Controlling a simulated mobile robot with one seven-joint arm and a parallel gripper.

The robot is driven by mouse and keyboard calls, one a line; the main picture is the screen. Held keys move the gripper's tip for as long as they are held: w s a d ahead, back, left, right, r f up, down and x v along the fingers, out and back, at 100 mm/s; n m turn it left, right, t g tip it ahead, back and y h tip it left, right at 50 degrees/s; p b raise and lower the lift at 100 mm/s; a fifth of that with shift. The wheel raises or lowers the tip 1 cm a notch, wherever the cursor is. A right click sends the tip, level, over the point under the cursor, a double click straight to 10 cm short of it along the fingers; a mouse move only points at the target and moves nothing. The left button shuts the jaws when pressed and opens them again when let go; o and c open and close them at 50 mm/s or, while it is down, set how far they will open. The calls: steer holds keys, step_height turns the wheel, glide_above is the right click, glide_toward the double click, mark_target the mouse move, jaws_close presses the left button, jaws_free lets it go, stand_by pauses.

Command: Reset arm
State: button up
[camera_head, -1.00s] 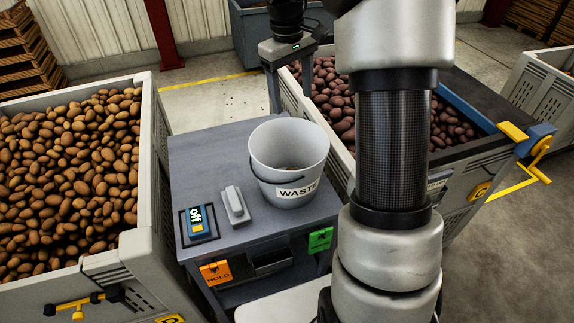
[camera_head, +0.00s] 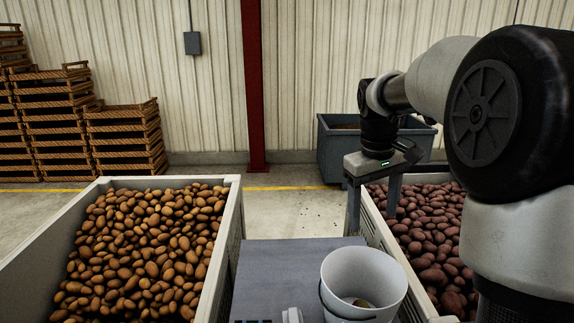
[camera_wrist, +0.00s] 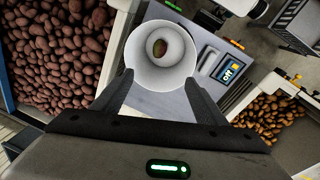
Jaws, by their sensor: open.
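My gripper (camera_head: 375,188) is open and empty.
A bin of brown potatoes (camera_head: 215,290) stands left of the grey table (camera_head: 290,262). A grey tub (camera_head: 335,150) stands near the back wall. Wooden crates (camera_head: 125,135) are stacked at far left. A small device reading "off" (camera_wrist: 228,72) sits near the bucket.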

steer(key=s+a+r+m+t, duration=0.1)
steer(key=s+a+r, duration=0.1)
steer(key=s, duration=0.4)
steer(key=s+a+r+m+t, duration=0.1)
steer(key=s+a+r, duration=0.2)
steer(key=s, duration=0.3)
steer(key=s+a+f+m+t+y, duration=0.1)
steer(key=s+f, duration=0.3)
steer(key=s, duration=0.8)
steer(key=shift+a+m+t, duration=0.3)
steer(key=shift+a+t, duration=0.5)
steer(key=shift+d+f, duration=0.1)
